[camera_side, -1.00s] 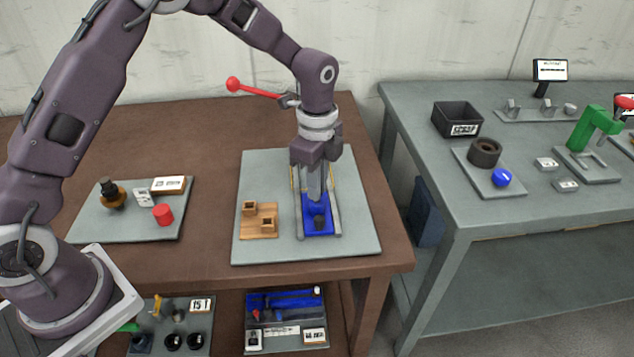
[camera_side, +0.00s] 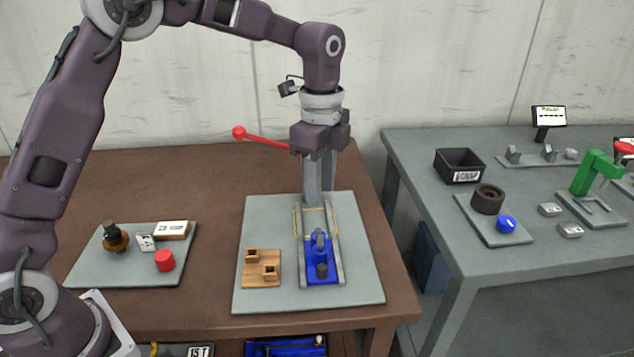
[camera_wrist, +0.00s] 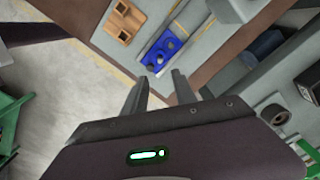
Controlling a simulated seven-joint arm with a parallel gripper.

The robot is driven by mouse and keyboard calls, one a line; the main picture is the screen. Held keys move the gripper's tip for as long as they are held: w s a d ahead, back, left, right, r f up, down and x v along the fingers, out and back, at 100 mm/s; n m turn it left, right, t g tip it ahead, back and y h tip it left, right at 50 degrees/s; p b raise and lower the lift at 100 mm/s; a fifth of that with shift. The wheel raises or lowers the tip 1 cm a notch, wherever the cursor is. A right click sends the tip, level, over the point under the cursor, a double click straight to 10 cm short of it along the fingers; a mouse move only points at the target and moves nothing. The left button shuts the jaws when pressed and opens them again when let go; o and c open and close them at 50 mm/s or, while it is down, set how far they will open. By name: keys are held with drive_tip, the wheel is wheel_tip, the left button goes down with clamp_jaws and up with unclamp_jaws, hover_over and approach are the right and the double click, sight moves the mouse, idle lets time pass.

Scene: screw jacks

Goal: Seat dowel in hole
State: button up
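My gripper (camera_side: 319,182) is raised above the blue fixture (camera_side: 321,262). Its fingers are hard to tell from the grey upright piece behind them. The wrist view shows the blue fixture (camera_wrist: 163,48) with dark round spots; I cannot tell which is the hole.
A wooden block with two square sockets (camera_side: 261,274) sits left of the blue fixture on the grey board (camera_side: 360,250). A red-knobbed lever (camera_side: 240,132) reaches out left near my gripper. The brown table (camera_side: 200,200) has free room behind.

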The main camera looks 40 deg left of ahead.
drive_tip(key=s+a+r+n+t, duration=0.35)
drive_tip(key=s+r+n, duration=0.65)
drive_tip(key=s, duration=0.6)
drive_tip(key=s+a+f+n+t, duration=0.2)
drive_tip(key=s+n, duration=0.4)
drive_tip(key=s, duration=0.6)
drive_tip(key=shift+s+a, duration=0.25)
drive_tip(key=shift+s, duration=0.15)
